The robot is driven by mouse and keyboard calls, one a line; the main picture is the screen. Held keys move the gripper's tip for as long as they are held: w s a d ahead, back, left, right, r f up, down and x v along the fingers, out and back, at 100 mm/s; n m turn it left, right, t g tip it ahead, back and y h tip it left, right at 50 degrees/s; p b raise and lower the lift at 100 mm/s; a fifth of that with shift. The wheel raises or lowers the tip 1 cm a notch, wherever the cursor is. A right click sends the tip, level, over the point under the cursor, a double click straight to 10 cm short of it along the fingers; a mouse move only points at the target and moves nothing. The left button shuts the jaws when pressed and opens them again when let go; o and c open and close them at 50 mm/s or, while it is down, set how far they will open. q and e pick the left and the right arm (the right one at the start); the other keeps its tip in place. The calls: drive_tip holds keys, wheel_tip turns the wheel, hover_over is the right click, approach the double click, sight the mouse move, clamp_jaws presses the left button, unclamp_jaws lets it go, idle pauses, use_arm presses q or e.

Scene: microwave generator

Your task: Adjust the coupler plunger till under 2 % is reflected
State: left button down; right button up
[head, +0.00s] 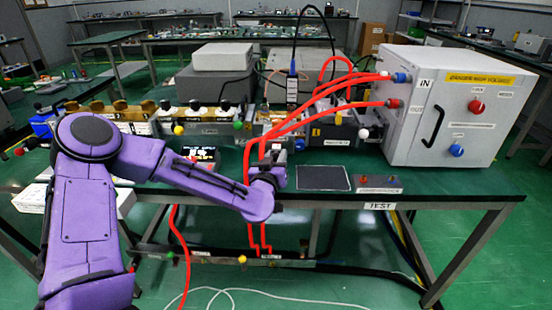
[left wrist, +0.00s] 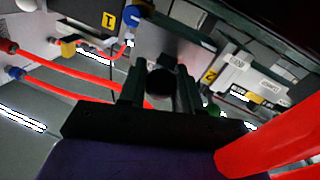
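My left gripper (head: 281,176) is at the front of the green bench in the head view, at the end of my purple arm. In the left wrist view, its two dark fingers (left wrist: 162,88) stand apart on either side of a dark round knob (left wrist: 160,80), which may be the coupler plunger's end. I cannot tell whether the fingers touch it. A pale metal block (left wrist: 172,40) is behind the knob. In the head view the knob is hidden by the gripper and red hoses. A small dark display (head: 200,154) stands left of the gripper; its reading is too small to read. My right gripper is out of view.
Red hoses (head: 318,117) run close beside the left gripper, up to a large white cabinet (head: 446,105) at right. Yellow (head: 178,129), green (head: 238,124) and white (head: 363,134) knobs stick out along the row of units. A dark flat pad (head: 323,178) lies right of the gripper.

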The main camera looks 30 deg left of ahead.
use_arm(q)
drive_tip(key=shift+s+d+p, duration=0.4)
drive_tip(key=shift+s, duration=0.2)
drive_tip(key=c, duration=0.8)
unclamp_jaws()
drive_tip(key=v, duration=1)
drive_tip(key=shift+s, duration=0.3)
drive_tip(key=shift+d, duration=0.1)
